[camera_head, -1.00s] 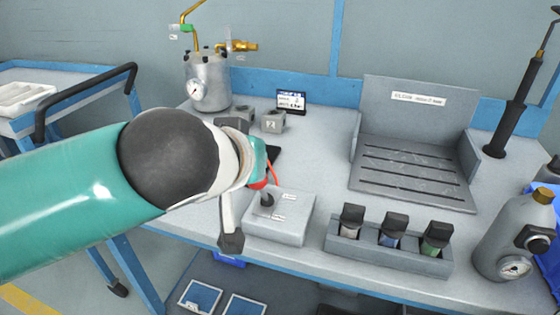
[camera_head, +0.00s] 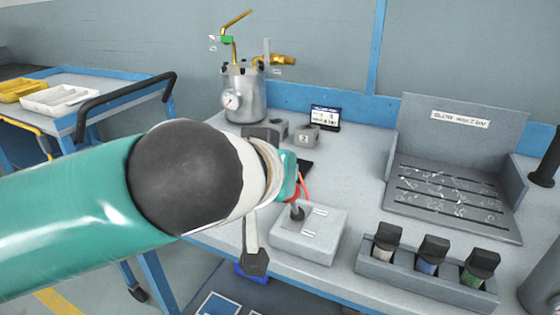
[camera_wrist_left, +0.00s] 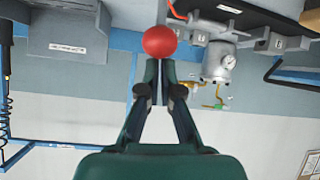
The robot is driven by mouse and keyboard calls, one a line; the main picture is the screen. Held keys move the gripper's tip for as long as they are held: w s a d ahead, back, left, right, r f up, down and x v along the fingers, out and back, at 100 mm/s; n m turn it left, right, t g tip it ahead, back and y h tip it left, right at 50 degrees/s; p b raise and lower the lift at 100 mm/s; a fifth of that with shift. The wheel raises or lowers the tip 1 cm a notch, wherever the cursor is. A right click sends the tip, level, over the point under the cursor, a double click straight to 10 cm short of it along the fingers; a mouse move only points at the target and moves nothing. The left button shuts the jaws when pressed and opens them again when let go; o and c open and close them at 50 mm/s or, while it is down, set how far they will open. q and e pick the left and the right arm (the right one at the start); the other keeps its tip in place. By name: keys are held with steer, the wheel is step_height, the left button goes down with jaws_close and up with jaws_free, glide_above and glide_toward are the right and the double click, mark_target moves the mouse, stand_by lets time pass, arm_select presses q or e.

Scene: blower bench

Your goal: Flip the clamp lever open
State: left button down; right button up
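A red ball knob (camera_wrist_left: 160,42) shows in the left wrist view, just beyond my left fingertips. In the head view a red part (camera_head: 291,191) shows at my left gripper's edge, above a dark stem (camera_head: 297,212) on a pale grey box (camera_head: 320,238). I cannot tell for sure that this is the clamp lever. My left gripper (camera_wrist_left: 159,66) has its fingertips together with nothing seen between them. Whether they touch the knob is not clear. In the head view my wrist hides most of the gripper. My right gripper is not in view.
A metal tank (camera_head: 243,97) with a gauge stands at the back, near grey blocks (camera_head: 305,135) and a small display (camera_head: 325,117). A slotted grey stand (camera_head: 450,205) and a rack (camera_head: 375,268) with several dark-capped bottles are to the right. A trolley (camera_head: 100,105) stands left.

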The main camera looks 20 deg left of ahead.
arm_select(q)
steer(key=v, duration=1.1)
steer(key=shift+f, duration=0.1)
steer(key=shift+s, duration=0.1)
